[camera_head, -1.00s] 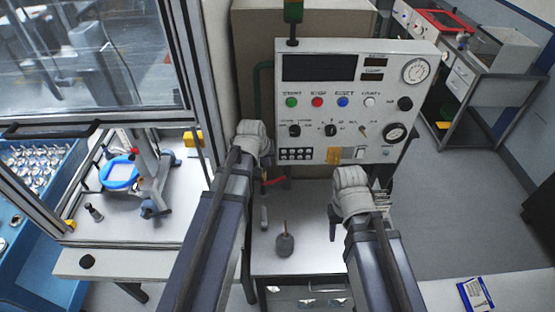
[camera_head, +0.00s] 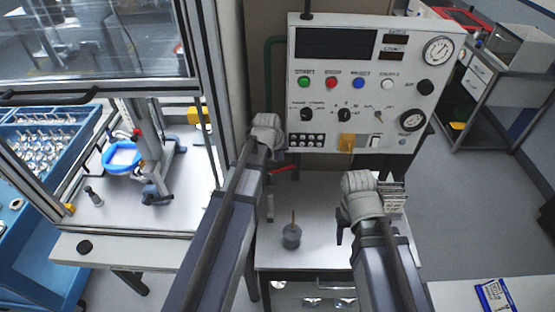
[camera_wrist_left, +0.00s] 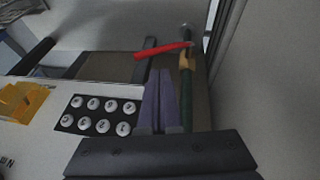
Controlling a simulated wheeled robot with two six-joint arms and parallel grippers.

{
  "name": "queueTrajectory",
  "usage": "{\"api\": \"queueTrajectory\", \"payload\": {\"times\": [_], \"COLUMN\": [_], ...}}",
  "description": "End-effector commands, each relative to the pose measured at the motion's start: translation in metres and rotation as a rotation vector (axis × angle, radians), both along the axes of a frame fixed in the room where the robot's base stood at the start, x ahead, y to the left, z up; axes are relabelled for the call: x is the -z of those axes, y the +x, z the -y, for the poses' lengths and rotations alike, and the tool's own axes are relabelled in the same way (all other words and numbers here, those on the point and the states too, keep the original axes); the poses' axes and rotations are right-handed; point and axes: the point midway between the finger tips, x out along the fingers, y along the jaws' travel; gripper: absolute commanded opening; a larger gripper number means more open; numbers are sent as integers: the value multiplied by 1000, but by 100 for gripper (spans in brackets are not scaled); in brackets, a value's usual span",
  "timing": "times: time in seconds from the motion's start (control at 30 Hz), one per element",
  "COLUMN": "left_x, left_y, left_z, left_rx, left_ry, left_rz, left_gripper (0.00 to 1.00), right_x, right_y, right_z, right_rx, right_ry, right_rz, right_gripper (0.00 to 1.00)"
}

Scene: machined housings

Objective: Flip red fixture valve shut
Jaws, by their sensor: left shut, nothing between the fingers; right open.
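The red valve lever (camera_head: 283,169) shows in the head view just below the control panel's lower left corner, beside my left wrist. In the left wrist view the red lever (camera_wrist_left: 162,50) lies nearly level, its right end at a brass-coloured valve body (camera_wrist_left: 187,62) on a dark green pipe (camera_wrist_left: 187,100). My left gripper (camera_wrist_left: 161,72) is shut and empty, its fingertips just below the lever in that picture; I cannot tell whether they touch. My left gripper's wrist (camera_head: 266,132) largely hides its fingers in the head view. My right gripper (camera_head: 343,229) is open over the bench.
The control panel (camera_head: 315,83) with buttons and gauges stands above the bench (camera_head: 325,262). A grey pot (camera_head: 291,237) with an upright stick stands on the bench. A glazed frame post (camera_head: 212,90) rises left of my left arm. A card rack (camera_head: 393,197) is beside my right wrist.

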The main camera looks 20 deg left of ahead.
Motion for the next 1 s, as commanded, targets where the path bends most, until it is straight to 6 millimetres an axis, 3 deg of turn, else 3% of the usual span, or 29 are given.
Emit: {"api": "queueTrajectory", "payload": {"times": [0.03, 0.3, 1.0], "left_x": [15, 44, 50], "left_y": [5, 16, 19], "left_z": [0, 13, 21], "left_rx": [0, 1, 1], "left_ry": [0, 0, 49], "left_rz": [0, 0, -13], "left_gripper": [0, 0, 0], "right_x": [15, 44, 49], "right_y": [0, 0, 0], "right_z": [0, 0, 0], "right_rx": [1, 0, -3], "right_ry": [0, 0, -1], "right_rz": [0, 1, 1], "right_gripper": [50, 50, 50]}}
